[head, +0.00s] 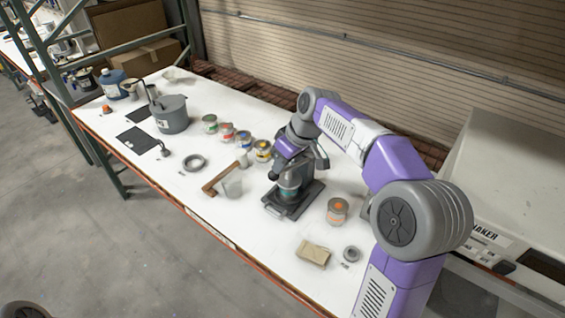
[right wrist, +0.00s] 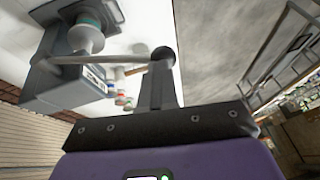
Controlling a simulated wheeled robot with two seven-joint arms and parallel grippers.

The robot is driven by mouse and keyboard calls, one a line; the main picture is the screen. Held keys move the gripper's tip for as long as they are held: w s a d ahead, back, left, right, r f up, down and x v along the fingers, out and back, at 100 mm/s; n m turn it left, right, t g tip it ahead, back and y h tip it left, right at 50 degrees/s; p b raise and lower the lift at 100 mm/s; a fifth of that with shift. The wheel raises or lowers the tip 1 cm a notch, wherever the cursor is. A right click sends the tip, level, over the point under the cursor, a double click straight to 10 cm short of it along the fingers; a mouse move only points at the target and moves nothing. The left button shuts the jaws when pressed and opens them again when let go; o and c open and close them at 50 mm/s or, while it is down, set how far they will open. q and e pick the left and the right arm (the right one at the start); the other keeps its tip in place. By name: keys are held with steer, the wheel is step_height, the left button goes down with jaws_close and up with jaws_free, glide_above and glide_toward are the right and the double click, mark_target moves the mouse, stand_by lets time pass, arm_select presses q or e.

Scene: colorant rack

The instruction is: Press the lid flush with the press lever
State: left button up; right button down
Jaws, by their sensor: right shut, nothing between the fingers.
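The grey press (head: 292,207) stands on the worktable with a can (head: 290,188) under its head; part of it is hidden by my right arm. In the right wrist view the press (right wrist: 65,85) is at the upper left, with a white and teal can (right wrist: 86,35) in it. Its lever (right wrist: 105,59) is a thin bar ending in a dark ball knob (right wrist: 163,54). My right gripper (right wrist: 160,75) is shut and empty, its fingertips close by the knob; I cannot tell whether they touch. It also shows over the press in the head view (head: 277,168). The lid is not clearly visible.
An orange-marked can (head: 337,211), a tan block (head: 313,254) and a grey ring (head: 351,254) lie right of the press. A mallet (head: 222,177), a clear cup (head: 232,187) and several colorant cans (head: 227,132) lie left. A grey pot (head: 171,115) stands farther left.

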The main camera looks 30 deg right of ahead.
steer(key=shift+s+a+f, duration=0.1)
steer(key=shift+f, duration=0.15)
steer(key=w+p+v, duration=0.1)
steer(key=p+v, duration=0.3)
steer(key=v, duration=1)
steer(key=shift+w+d+r, duration=0.2)
steer(key=shift+d, duration=0.15)
